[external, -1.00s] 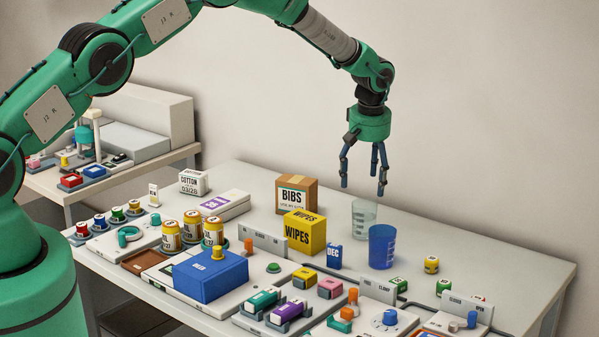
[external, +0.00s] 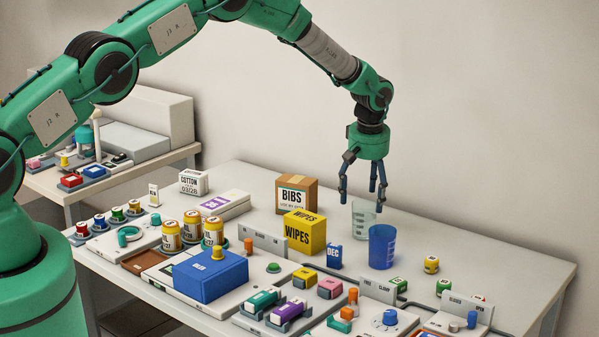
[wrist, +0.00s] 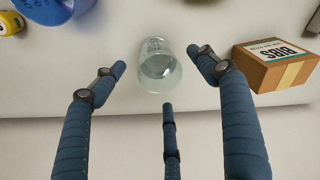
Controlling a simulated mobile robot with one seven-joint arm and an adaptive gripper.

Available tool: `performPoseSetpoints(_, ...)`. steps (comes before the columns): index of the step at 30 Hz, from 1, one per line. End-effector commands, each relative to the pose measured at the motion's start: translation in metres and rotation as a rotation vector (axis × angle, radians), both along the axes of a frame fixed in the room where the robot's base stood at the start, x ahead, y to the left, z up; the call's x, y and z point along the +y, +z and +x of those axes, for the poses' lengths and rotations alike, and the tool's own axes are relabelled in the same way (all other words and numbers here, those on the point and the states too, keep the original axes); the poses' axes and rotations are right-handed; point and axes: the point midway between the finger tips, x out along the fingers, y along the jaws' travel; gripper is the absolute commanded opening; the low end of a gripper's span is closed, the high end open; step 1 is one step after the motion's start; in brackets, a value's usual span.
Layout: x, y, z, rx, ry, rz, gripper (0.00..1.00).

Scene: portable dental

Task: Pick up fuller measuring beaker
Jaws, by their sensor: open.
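A clear measuring beaker (external: 363,222) stands upright on the table; in the wrist view (wrist: 158,66) it lies between my spread fingers. Pale clear content seems to show inside it, but its level is hard to read. A blue measuring beaker (external: 382,247) stands beside it, nearer the external camera; only part of it shows at the top left of the wrist view (wrist: 50,8). I cannot tell the fill of the blue one. My three-fingered gripper (external: 364,202) is open and empty, pointing down, with its fingertips around the height of the clear beaker's rim.
The cardboard BIBS box (external: 296,195) and yellow WIPES box (external: 304,232) stand left of the beakers. A small blue DEC block (external: 334,256) sits close to the blue beaker. The table's back right is clear.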

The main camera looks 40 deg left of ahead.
Motion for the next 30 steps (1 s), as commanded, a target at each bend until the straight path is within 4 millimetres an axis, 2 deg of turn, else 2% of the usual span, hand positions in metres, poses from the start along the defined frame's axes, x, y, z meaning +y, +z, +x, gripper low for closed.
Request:
performPoseSetpoints(13,0.004,-0.039,0.004,0.001,0.000,0.000,0.73)
performPoseSetpoints(30,0.004,-0.041,0.004,0.000,0.000,0.000,0.73)
